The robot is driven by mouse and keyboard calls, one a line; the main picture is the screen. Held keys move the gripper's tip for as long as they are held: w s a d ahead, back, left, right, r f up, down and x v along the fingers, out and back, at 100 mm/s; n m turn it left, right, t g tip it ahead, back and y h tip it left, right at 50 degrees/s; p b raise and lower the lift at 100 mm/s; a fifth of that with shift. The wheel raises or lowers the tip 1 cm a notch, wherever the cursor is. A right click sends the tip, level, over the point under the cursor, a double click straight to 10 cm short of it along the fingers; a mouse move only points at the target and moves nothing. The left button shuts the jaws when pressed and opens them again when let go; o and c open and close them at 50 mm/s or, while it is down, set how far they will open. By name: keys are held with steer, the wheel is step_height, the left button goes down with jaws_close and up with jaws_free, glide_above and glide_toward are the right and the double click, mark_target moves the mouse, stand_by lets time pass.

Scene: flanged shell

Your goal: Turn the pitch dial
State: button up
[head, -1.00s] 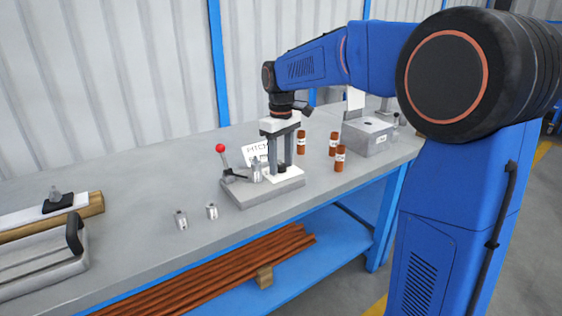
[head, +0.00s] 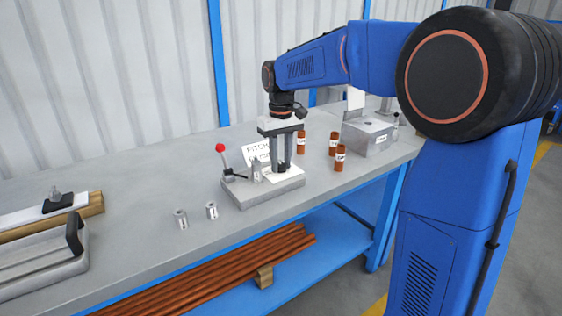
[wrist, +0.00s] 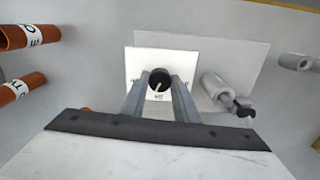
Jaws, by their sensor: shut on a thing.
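The pitch dial (wrist: 159,80) is a small black knob with a pale pointer line, set on a white square plate (wrist: 143,60) in the wrist view. My gripper (wrist: 160,88) points down at it with its two grey fingers on either side of the knob, shut on it. A white sign reading "PITCH" (head: 257,149) stands behind the fingers, partly covered.
A lever with a red ball (head: 220,148) and a metal cylinder (head: 257,173) stand left of my fingers on the block. Two small metal cylinders (head: 181,218) stand on the bench to the left. Several brown labelled tubes (head: 340,158) and a grey box (head: 368,137) stand to the right.

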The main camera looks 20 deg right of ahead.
mark_target(281, 165)
steer(key=m, duration=0.4)
steer(key=shift+m, duration=1.8)
steer(key=o, duration=1.1)
steer(key=shift+c, duration=0.2)
step_height(281, 165, up, 18)
steer(key=shift+f, duration=0.25)
